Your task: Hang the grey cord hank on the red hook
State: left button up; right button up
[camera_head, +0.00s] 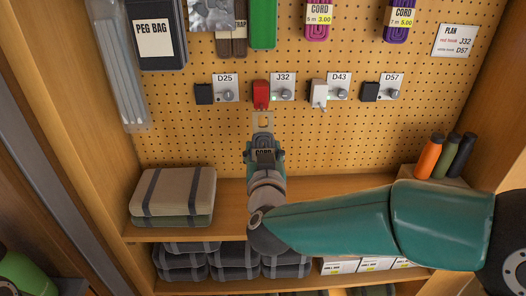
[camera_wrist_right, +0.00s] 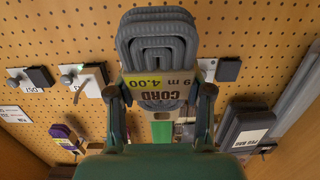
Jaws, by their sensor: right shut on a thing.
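The grey cord hank is in my right gripper (camera_head: 264,148). In the wrist view the hank (camera_wrist_right: 158,45) is a coiled grey bundle with a yellow label reading CORD 9 m 4.00, and both fingers of the right gripper (camera_wrist_right: 166,92) close on its sides. In the head view the hank's pale hang tab with a hole (camera_head: 263,126) points up towards the board, just below the red hook (camera_head: 261,95). The red hook is on the pegboard under label J32; the tab looks apart from it. The red hook is hidden in the wrist view. My left gripper is out of view.
A black hook (camera_head: 204,94) at D25, a white hook (camera_head: 319,93) at D43 and a black hook (camera_head: 370,92) at D57 flank the red one. Goods hang above. Folded bundles (camera_head: 172,192) lie on the shelf at left; coloured cylinders (camera_head: 430,156) stand at right.

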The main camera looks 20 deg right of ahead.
jog(key=shift+w, duration=0.3)
dwell(0.4)
jog(key=shift+p+x, duration=0.3)
jog(key=shift+x, duration=1.25)
jog(key=shift+r, duration=0.15)
jog(key=shift+w+d, duration=0.1)
jog(key=shift+w, duration=0.05)
jog(key=shift+w, duration=0.35)
jog(key=shift+d+f+b, duration=0.1)
jog(key=shift+f+b, duration=0.3)
jog(key=shift+f, duration=0.2)
jog(key=o, duration=1.2)
jog(key=shift+c, duration=0.2)
